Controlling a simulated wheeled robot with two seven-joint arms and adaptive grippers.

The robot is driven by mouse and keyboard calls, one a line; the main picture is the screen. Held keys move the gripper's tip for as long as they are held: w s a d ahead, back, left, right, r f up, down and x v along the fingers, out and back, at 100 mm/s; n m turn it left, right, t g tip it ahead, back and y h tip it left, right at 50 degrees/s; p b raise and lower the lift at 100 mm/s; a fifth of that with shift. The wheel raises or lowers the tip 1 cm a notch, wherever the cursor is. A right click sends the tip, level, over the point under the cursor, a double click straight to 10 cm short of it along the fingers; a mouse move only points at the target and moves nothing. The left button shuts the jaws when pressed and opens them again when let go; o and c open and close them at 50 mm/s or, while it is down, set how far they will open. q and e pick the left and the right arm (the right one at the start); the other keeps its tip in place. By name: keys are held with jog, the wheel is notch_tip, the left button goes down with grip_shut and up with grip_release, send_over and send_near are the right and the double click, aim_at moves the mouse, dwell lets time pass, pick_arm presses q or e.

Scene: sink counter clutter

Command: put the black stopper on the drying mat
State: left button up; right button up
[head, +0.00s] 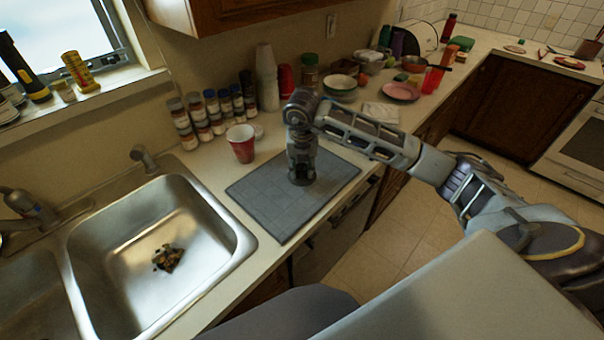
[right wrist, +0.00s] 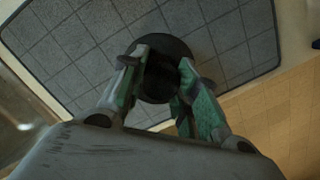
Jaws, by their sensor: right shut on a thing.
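The drying mat (head: 255,205) is a dark grey, grid-patterned mat on the counter to the right of the sink. It also fills much of the right wrist view (right wrist: 60,50). My right gripper (head: 301,180) points down over the right part of the mat. In the right wrist view its two fingers (right wrist: 158,85) are closed around the black stopper (right wrist: 168,48), a round dark piece seen against the mat. Whether the stopper touches the mat or is just above it, I cannot tell. In the head view the stopper is hard to make out under the gripper. My left gripper is not in view.
A red cup (head: 241,144) stands behind the mat's left corner. Several spice jars (head: 200,115) line the wall. The metal sink (head: 215,225) holds dark scraps (head: 168,258). Bowls (head: 340,88) and a pink plate (head: 400,91) sit farther back. The mat's left part is clear.

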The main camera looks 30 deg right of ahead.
aim_at(302, 174)
notch_tip(302, 174, down, 3)
jog(key=shift+r, duration=0.15)
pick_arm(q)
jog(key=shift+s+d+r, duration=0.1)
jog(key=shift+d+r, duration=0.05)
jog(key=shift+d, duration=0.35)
pick_arm(e)
jog(key=shift+f, duration=0.2)
jog(key=o, duration=1)
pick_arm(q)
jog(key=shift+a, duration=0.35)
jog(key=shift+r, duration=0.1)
pick_arm(e)
jog(key=shift+r, duration=0.1)
